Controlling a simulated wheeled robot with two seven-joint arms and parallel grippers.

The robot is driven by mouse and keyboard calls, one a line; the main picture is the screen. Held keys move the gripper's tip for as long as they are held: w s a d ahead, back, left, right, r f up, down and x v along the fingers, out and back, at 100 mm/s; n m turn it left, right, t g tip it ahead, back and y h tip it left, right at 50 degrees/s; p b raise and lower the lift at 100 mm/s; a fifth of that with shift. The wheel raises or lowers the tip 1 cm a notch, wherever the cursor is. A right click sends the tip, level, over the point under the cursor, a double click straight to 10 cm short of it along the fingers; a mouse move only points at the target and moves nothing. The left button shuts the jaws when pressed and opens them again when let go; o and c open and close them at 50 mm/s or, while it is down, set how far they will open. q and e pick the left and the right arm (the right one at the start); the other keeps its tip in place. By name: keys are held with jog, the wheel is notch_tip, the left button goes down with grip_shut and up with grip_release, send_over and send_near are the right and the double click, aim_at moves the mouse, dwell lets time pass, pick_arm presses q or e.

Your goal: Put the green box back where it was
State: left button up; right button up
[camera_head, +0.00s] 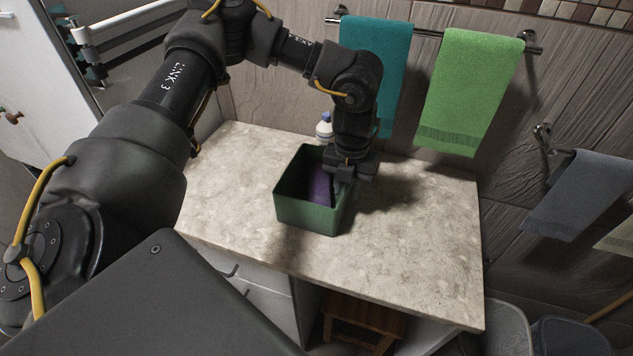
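The green box (307,217) is an open-topped, dark green bin at the middle of the stone-topped counter (420,260). A purple thing (320,186) shows inside it. My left gripper (340,188) points down at the box's right wall, with its fingers at the rim. The fingers are dark and small here, so whether they are closed on the wall is unclear. I cannot tell whether the box rests on the counter or is slightly above it. My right gripper is not in view.
A white bottle with a blue cap (324,127) stands behind the box. A teal towel (385,60) and a green towel (468,90) hang on the wall rail. The counter's right side is clear. A wooden stool (362,318) is below.

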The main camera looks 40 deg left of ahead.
pick_arm(q)
jog(key=shift+f, duration=0.3)
jog(key=shift+f, duration=0.25)
dwell(0.4)
grip_shut()
